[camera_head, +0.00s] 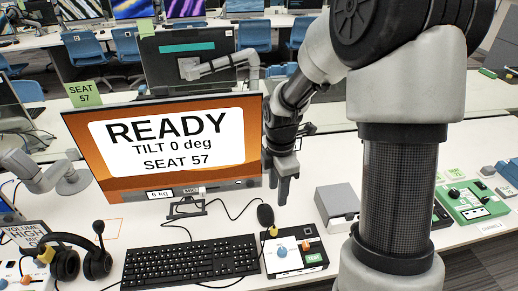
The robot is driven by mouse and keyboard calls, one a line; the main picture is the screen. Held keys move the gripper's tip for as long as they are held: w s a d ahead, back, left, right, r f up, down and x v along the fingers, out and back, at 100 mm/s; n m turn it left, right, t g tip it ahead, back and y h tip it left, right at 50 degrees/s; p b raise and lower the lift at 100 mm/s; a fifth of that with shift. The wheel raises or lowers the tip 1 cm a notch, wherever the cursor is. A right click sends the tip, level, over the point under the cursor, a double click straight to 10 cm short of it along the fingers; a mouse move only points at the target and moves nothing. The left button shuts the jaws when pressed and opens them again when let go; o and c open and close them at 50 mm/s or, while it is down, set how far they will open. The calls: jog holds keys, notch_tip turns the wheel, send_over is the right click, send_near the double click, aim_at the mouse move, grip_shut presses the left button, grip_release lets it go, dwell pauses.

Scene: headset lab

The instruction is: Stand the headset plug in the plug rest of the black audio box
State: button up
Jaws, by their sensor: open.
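The black audio box (292,265) lies on the desk right of the keyboard, with a blue knob, an orange knob and a green button on top. A small yellow-orange piece (272,231) shows at its back left corner; I cannot tell whether it is the headset plug. The black headset (66,264) lies at the left, with another yellow piece (46,256) beside its ear cup. I cannot make out the plug rest clearly. My gripper (284,192) is open and empty, pointing down beside the monitor's right edge, above and behind the box.
The monitor (75,130) reads READY, TILT 0 deg, SEAT 57. The keyboard (190,262) lies in front of it. A dark rounded object (265,215) sits behind the audio box. A grey box (337,203) stands to the right, a green device (470,202) farther right. Thin cables cross the desk.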

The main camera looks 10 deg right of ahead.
aim_at(275, 227)
jog(key=shift+n, duration=0.6)
jog(key=f, duration=1.9)
jog(key=shift+w+f+b, duration=0.2)
jog(key=shift+b, duration=0.2)
jog(key=shift+c, duration=0.5)
grip_shut()
